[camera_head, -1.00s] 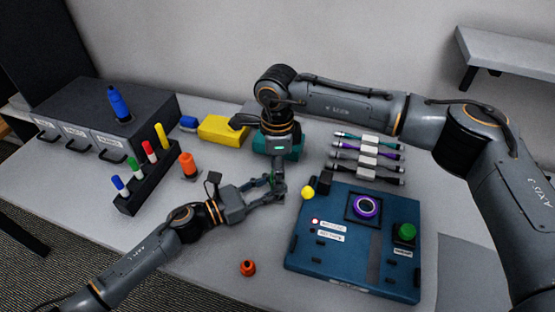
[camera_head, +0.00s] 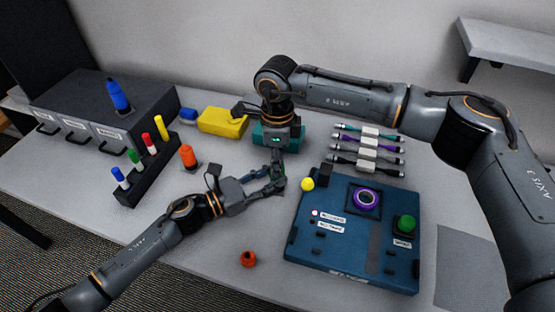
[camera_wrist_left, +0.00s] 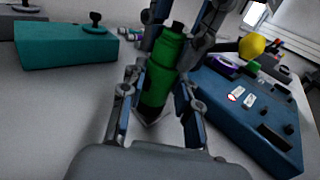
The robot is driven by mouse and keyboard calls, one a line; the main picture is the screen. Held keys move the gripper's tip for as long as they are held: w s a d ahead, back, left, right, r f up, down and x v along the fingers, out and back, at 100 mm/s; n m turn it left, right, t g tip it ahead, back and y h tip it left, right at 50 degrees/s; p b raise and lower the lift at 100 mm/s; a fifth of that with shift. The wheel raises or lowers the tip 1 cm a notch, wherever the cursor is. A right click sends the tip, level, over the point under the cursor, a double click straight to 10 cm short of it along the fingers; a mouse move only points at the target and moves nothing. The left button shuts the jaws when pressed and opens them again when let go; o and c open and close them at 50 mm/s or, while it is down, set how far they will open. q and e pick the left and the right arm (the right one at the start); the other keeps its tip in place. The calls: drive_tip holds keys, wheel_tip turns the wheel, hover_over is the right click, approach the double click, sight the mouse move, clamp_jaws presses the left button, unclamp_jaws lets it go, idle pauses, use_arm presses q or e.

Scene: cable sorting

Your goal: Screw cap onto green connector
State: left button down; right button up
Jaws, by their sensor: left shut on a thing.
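The green connector (camera_wrist_left: 163,68) stands nearly upright in the left wrist view, between the fingers of my left gripper (camera_wrist_left: 157,100), which is shut on it. A dark cap-like top (camera_wrist_left: 178,27) shows at its upper end; I cannot tell whether it is seated. My right gripper (camera_wrist_left: 182,17) comes down from above with its fingers on either side of that top; whether they press on it is unclear. In the head view my left gripper (camera_head: 273,181) and right gripper (camera_head: 278,163) meet near the table's middle, and the connector is mostly hidden between them.
A blue panel box (camera_head: 334,255) with a yellow ball (camera_head: 307,184) lies just right of the grippers. A teal box (camera_head: 296,140) and a yellow block (camera_head: 222,122) stand behind. A marker rack (camera_head: 150,183) stands left.

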drive_tip(key=o, duration=0.4)
drive_tip(key=shift+r, duration=0.1)
wheel_tip(320, 180, up, 12)
idle(0.4)
use_arm(q)
drive_tip(key=c, duration=0.9)
unclamp_jaws()
drive_tip(key=v, duration=1.2)
